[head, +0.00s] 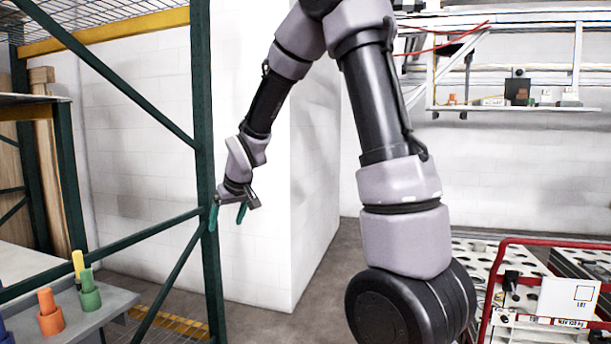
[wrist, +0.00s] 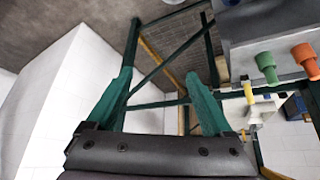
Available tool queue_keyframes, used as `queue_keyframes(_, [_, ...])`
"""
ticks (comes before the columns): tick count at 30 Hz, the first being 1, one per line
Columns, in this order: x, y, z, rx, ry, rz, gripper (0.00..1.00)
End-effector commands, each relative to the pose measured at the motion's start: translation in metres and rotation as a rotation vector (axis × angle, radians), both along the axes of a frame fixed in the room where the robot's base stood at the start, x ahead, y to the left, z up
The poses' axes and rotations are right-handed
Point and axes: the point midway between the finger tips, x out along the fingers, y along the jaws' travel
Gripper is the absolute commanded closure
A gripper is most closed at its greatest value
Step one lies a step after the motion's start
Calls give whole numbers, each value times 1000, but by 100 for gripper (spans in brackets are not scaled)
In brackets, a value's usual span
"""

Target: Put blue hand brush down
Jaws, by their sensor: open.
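My gripper (head: 227,214) hangs in the air beside the green rack post, its teal fingers pointing down. In the wrist view my gripper (wrist: 158,76) has its two fingers spread wide with nothing between them. A blue object (head: 5,336) shows only in part at the lower left edge of the head view, on a grey shelf (head: 112,302). I cannot tell whether it is the blue hand brush. No clearly recognizable blue hand brush shows in either view.
An orange item (head: 50,314), a green item (head: 89,291) and a yellow item (head: 78,265) stand on the grey shelf. A green rack post (head: 202,120) with diagonal braces stands close to my gripper. A red-railed cart (head: 545,243) is at the lower right.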

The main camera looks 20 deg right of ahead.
Motion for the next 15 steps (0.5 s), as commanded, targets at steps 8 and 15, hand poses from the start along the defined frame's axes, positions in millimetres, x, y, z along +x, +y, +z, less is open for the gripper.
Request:
queue_keyframes(8, [-94,-75,106,121,-1,-261,15])
queue_keyframes(15, [-193,-110,151,257,11,-445,15])
